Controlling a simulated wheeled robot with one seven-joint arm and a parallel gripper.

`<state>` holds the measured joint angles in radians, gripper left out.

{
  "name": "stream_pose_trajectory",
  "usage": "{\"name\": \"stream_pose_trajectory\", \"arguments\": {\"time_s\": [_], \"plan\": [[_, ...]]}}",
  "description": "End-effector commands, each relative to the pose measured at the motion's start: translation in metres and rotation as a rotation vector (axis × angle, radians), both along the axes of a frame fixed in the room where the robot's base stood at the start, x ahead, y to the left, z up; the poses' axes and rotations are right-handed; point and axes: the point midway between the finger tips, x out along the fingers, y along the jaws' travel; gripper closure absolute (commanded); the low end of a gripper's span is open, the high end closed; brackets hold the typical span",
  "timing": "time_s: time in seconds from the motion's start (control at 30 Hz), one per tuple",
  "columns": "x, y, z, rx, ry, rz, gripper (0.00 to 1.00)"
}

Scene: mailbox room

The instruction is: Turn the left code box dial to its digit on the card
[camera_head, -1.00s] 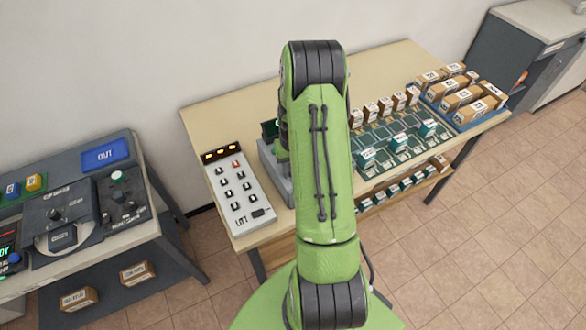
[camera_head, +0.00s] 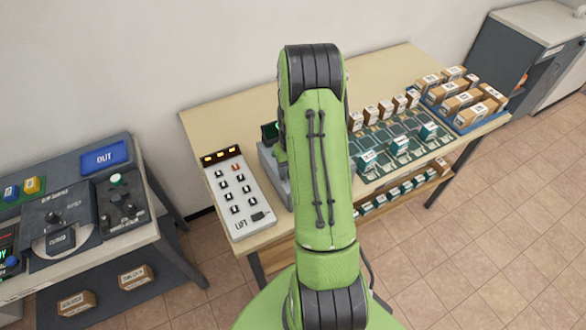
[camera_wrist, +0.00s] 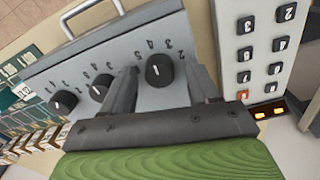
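The grey code box (camera_wrist: 105,62) carries three black dials with printed digits around them. In the wrist view, the dial nearest the keypad (camera_wrist: 158,70) lies between the two fingertips of my gripper (camera_wrist: 161,76), with gaps showing on both sides. My gripper is open and holds nothing that I can see. The middle dial (camera_wrist: 101,86) and the far dial (camera_wrist: 64,102) are to the left, outside the fingers. In the head view my arm hides most of the code box (camera_head: 272,166). I cannot make out a card with digits.
A white lift keypad panel (camera_head: 237,194) stands close beside the code box; it also shows in the wrist view (camera_wrist: 258,40). A metal handle (camera_wrist: 90,12) is on the box's edge. A green board with small boxes (camera_head: 385,145) is to the right.

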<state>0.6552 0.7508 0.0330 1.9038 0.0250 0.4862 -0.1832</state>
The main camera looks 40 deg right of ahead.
Motion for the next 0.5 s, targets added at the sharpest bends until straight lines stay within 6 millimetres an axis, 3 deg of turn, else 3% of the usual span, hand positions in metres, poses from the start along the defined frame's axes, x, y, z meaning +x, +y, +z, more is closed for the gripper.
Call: {"name": "stream_pose_trajectory", "arguments": {"time_s": [0.3,0.37,0.5], "plan": [[0.0,0.0,0.004,-0.002,-0.001,-0.001,0.39],[0.001,-0.001,0.013,-0.002,-0.002,0.0,0.39],[0.001,-0.001,0.049,-0.005,-0.006,0.0,0.39]]}}
